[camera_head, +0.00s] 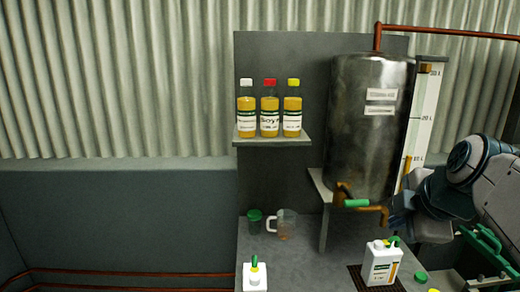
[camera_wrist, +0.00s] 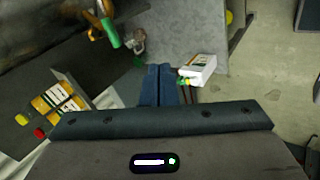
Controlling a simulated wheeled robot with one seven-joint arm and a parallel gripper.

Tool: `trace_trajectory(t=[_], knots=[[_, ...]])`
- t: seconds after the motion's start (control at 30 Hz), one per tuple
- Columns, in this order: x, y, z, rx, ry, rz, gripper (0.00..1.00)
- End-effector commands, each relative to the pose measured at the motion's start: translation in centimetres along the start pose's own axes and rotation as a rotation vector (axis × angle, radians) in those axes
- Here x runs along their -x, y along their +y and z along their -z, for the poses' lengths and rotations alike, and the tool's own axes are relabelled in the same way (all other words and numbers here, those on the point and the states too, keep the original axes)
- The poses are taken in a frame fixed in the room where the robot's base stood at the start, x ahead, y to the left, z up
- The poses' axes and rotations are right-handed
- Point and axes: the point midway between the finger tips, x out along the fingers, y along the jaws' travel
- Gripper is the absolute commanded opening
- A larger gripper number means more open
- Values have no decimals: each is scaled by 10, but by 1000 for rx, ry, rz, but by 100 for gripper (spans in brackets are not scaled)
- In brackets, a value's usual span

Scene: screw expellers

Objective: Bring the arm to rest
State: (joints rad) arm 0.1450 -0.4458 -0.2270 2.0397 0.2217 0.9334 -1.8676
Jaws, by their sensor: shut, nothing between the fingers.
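My arm stands at the right of the head view, bent beside the steel tank (camera_head: 365,130). My gripper (camera_wrist: 160,72) shows in the wrist view with its two fingers together and nothing between them. Its fingertips are not clearly seen in the head view. A white jug with a label (camera_head: 382,262) stands on the counter below the tank tap. It also shows in the wrist view (camera_wrist: 202,68), just right of the fingertips; I cannot tell the gap in depth.
A green-handled tap (camera_head: 357,203) juts from the tank. Three oil bottles (camera_head: 269,112) stand on a wall shelf (camera_head: 272,142). A clear measuring jug (camera_head: 286,224), a green-lidded cup (camera_head: 255,221) and a white bottle (camera_head: 255,275) stand on the counter (camera_head: 312,270). A green cap (camera_head: 421,277) lies at right.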

Motion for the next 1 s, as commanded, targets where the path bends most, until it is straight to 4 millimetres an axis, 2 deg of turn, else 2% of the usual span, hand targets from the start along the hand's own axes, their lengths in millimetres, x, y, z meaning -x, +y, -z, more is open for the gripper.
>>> trace_trajectory(t=[0.27,0.6,0.8,1.0], knots=[[-22,-30,17,-253,-11,80,0],[-58,-101,47,-780,-123,220,0],[-73,-146,59,-1083,-239,261,0],[-81,-181,64,-1305,-344,264,0]])
